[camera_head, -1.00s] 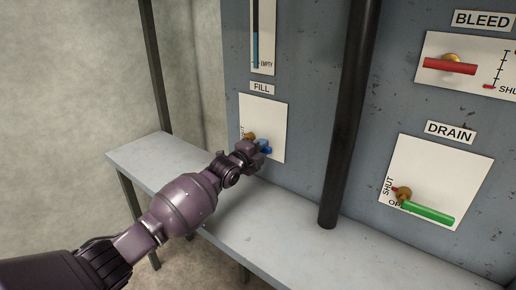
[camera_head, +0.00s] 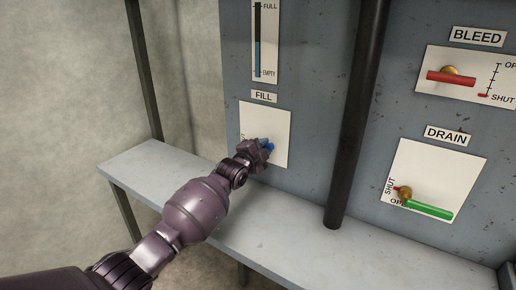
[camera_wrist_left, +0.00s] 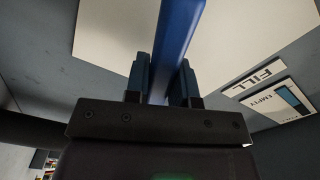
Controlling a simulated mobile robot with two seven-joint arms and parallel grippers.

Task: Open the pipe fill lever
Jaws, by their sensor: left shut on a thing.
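The blue fill lever (camera_head: 269,147) is on a white plate (camera_head: 278,122) under the FILL label (camera_head: 264,97). My left gripper (camera_head: 264,148) is shut on the lever and hides most of it and its pivot in the head view. In the left wrist view the blue lever (camera_wrist_left: 178,45) runs up between the two fingers (camera_wrist_left: 162,85) of my left gripper, with the white plate behind it. My right gripper is not in view.
A black vertical pipe (camera_head: 354,120) stands right of the fill plate. The red bleed lever (camera_head: 451,79) and green drain lever (camera_head: 428,210) are further right. A grey bench (camera_head: 290,227) runs below the panel. A fill gauge (camera_head: 264,42) is above.

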